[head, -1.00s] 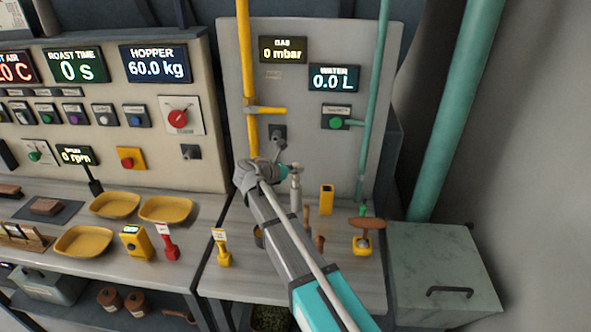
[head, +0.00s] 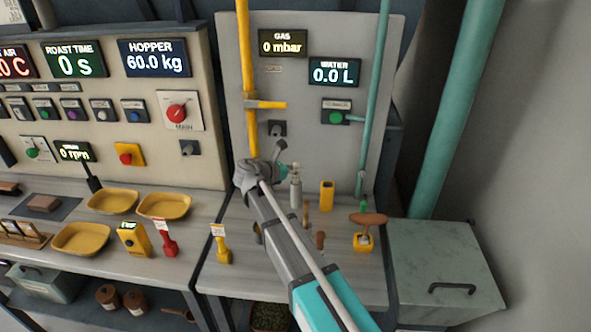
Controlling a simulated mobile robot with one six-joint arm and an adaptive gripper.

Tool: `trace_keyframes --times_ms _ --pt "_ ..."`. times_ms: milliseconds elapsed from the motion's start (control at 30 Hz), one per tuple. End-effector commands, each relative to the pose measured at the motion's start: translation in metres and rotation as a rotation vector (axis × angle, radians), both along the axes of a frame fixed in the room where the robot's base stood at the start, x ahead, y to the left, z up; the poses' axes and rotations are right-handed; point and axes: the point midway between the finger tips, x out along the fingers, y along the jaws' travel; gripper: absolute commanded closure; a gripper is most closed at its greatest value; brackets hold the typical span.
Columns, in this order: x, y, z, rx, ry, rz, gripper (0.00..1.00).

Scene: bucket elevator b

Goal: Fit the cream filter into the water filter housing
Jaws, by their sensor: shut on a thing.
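My arm rises from the bottom of the head view to its grey wrist, in front of the counter below the gas and water panel. The fingers of my gripper are hidden or cannot be made out beyond the wrist, and so is anything held in them. I cannot make out the cream filter. I cannot pick out the water filter housing for certain. The teal water pipe (head: 375,110) runs down the right side of the panel to a teal fitting (head: 362,184) close above the counter. My wrist is left of this fitting and apart from it in the picture.
A silver cylinder (head: 296,192) stands just right of my wrist. A yellow device (head: 327,195) and a brown-handled tool (head: 368,219) stand on the right counter. The yellow gas pipe (head: 247,80) is close behind the wrist. A grey bin (head: 440,260) stands at right.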

Motion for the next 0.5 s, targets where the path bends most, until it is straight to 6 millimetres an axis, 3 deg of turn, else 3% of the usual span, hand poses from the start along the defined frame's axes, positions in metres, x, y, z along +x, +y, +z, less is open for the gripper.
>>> trace_keyframes --times_ms 500 --pt "0.0000 0.0000 -0.0100 0.000 0.000 0.000 1.00"
